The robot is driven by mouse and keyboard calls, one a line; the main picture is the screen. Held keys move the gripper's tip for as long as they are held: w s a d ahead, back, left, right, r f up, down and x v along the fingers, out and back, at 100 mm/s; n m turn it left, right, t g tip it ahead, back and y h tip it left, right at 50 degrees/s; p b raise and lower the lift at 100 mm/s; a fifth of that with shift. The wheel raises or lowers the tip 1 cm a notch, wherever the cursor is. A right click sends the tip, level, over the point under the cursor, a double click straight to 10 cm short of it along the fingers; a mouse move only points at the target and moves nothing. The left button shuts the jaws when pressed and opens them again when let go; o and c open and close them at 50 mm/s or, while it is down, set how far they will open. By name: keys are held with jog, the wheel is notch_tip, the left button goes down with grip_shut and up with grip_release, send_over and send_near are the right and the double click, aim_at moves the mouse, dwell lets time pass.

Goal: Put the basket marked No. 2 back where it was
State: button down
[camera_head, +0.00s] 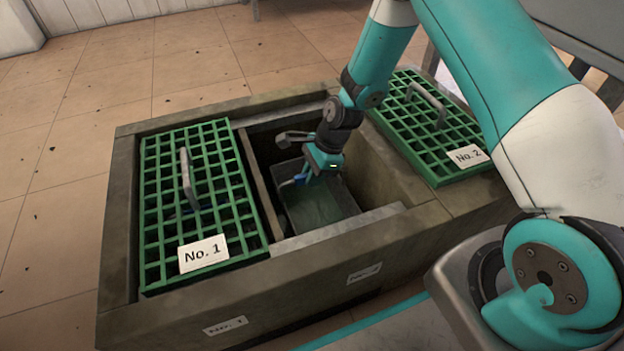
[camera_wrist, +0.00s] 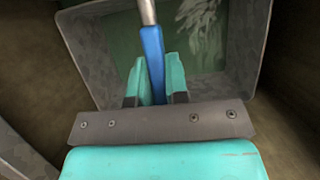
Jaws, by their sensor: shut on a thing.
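A grey open basket (camera_head: 318,205) with a greenish inside is down in the open pit right of the No. 1 grate; no number shows on it. In the wrist view, the basket (camera_wrist: 245,60) fills the upper part, with pale streaks on its floor. My gripper (camera_head: 305,176) reaches down into the pit. Its teal fingers, also in the wrist view (camera_wrist: 156,82), are shut on a blue grip (camera_wrist: 153,55) on a metal rod, seemingly the basket's handle. Whether the basket rests on the pit floor is hidden.
The green No. 1 grate (camera_head: 165,222) covers the left pit. The green No. 2 grate (camera_head: 417,112) lies on the surface right of the open pit. The stone rim (camera_head: 300,241) surrounds the pit. A front label (camera_head: 364,273) is hard to read. Tiled floor lies left.

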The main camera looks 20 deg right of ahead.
jog(key=c, duration=1.1)
grip_release()
jog(key=p+v, duration=0.8)
jog(key=v, duration=0.4)
jog(key=s+a+r+n, duration=0.45)
jog(key=r+n, duration=0.25)
jog(key=r, duration=0.3)
jog(key=s+a+r+n, duration=0.3)
jog(key=s+r+n, duration=0.25)
jog(key=r, duration=0.45)
jog(key=s+r+n, duration=0.2)
jog(key=s+n, duration=0.2)
jog(key=s, duration=0.1)
jog(key=s+a+r+n, duration=0.1)
jog(key=s+r+n, duration=0.2)
jog(key=s+n, duration=0.1)
jog(key=s+r+n, duration=0.3)
jog(key=s+n, duration=0.1)
jog(key=s, duration=0.1)
jog(key=shift+s+a+r+n, duration=0.1)
jog(key=shift+s+a+n, duration=0.15)
jog(key=shift+s+n, duration=0.15)
